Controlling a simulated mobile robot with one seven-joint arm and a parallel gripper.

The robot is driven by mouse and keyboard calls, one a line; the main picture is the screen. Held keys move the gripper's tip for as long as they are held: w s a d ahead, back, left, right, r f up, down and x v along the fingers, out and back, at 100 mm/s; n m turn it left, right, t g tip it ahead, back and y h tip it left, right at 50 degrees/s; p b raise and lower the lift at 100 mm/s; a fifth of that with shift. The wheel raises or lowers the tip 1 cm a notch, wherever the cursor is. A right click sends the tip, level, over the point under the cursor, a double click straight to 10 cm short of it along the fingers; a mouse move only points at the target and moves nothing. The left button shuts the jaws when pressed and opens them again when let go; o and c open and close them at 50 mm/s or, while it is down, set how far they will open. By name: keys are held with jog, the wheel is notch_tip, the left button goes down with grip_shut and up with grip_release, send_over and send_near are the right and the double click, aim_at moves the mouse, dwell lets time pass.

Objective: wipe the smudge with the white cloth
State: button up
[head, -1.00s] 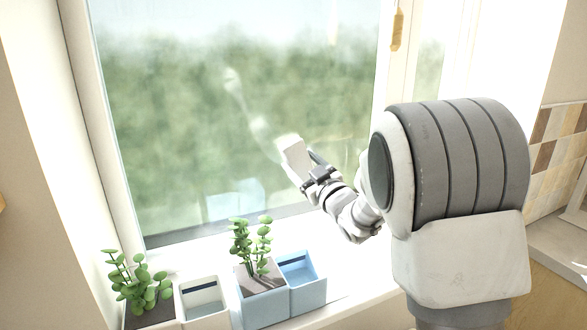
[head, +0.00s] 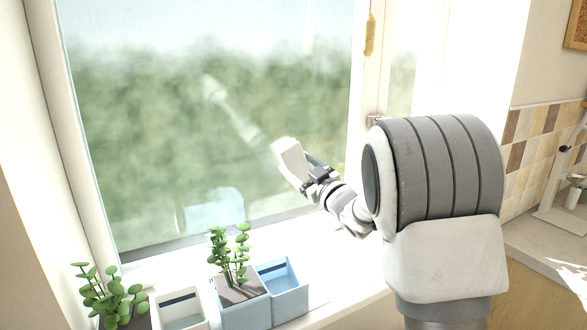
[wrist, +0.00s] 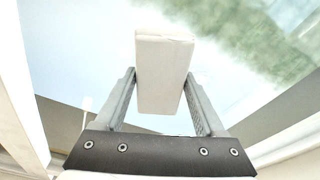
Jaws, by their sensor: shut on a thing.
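The white cloth (head: 288,157) looks like a folded pale block. It is held up close to the window pane (head: 150,130); I cannot tell whether it touches the glass. My gripper (head: 303,172) is shut on it. In the wrist view the cloth (wrist: 164,75) sits between the two fingers of my gripper (wrist: 161,90) and sticks out past their tips. A pale streak (head: 232,112) shows on the glass up and left of the cloth. I cannot tell whether it is the smudge or a reflection of my arm. The cloth hides the glass behind it.
Below the window, the sill holds a left plant (head: 108,295), a white box (head: 182,308), a plant in a blue pot (head: 245,308) and an open blue box (head: 284,285). A yellowish hanging item (head: 370,35) is on the frame at right. A counter (head: 545,240) stands right.

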aim_at(262, 165)
jog(key=shift+w+d, duration=0.3)
jog(key=shift+d, duration=0.5)
jog(key=shift+w+d, duration=0.3)
jog(key=shift+d, duration=0.45)
jog(key=shift+f+b, duration=0.1)
jog(key=shift+b, duration=0.35)
jog(key=shift+a, duration=0.1)
jog(key=shift+s+a+b, duration=0.1)
jog(key=shift+a+b, duration=0.25)
jog(key=shift+a, duration=0.05)
jog(key=shift+s+a+b, duration=0.4)
jog(key=shift+a+b, duration=0.2)
jog(key=shift+a, duration=0.3)
jog(key=shift+s+a+b, duration=0.45)
jog(key=shift+a+b, duration=0.1)
jog(key=shift+a, duration=0.35)
jog(key=shift+s+a+b, duration=0.4)
jog(key=shift+a+b, duration=0.2)
jog(key=shift+a, duration=0.3)
jog(key=shift+s+a+b, duration=0.25)
jog(key=shift+a+b, duration=0.2)
jog(key=shift+a, duration=0.2)
jog(key=shift+s+a+b, duration=0.25)
jog(key=shift+a+b, duration=0.15)
jog(key=shift+a, duration=0.3)
jog(key=shift+s+a+b, duration=0.25)
jog(key=shift+a+b, duration=0.2)
jog(key=shift+a, duration=0.2)
